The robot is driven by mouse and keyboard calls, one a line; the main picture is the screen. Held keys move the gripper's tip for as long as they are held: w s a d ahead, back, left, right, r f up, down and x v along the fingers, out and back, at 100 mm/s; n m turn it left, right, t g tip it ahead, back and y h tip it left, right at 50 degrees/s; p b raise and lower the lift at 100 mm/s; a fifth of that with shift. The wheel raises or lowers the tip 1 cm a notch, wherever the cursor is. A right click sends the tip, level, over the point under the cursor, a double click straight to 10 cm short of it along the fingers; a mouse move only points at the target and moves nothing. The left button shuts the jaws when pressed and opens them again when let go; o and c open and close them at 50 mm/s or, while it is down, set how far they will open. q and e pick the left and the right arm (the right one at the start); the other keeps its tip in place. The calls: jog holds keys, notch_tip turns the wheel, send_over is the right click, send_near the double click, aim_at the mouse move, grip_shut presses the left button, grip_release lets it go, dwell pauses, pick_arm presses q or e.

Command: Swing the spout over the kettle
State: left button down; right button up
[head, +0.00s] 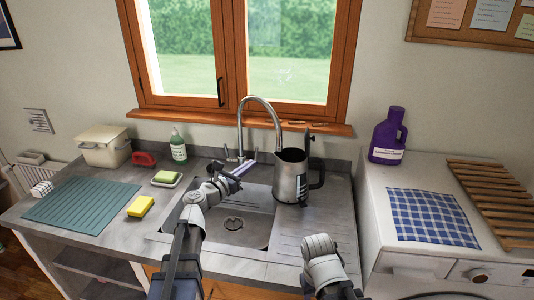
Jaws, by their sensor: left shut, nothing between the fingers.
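The chrome spout (258,98) rises from the tap at the back of the sink and arches to the right. Its tip comes down at the kettle's left rim; I cannot tell whether it is directly above the opening. The steel kettle (288,182) stands upright, open at the top, at the right side of the sink, with its black handle to the right. My left gripper (244,168) is shut and empty, in front of the tap's base and left of the kettle. My right arm shows at the bottom, but its gripper is not visible.
The sink basin (222,231) lies below my left arm. A soap bottle (178,148), a green sponge on a dish (166,178), a yellow sponge (140,206) and a teal mat (82,204) are left. A purple jug (386,138) stands on the right-hand machine.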

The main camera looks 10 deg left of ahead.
pick_arm(q)
send_near(280, 145)
jog(key=x, duration=0.5)
jog(key=shift+w+a, duration=0.15)
jog(key=shift+w, duration=0.2)
jog(key=shift+w+d, duration=0.25)
jog(key=shift+w, duration=0.2)
jog(key=shift+w+d, duration=0.75)
jog(key=shift+s, duration=0.1)
jog(key=d+v, duration=0.1)
jog(key=v, duration=1.3)
jog(key=shift+s, duration=0.25)
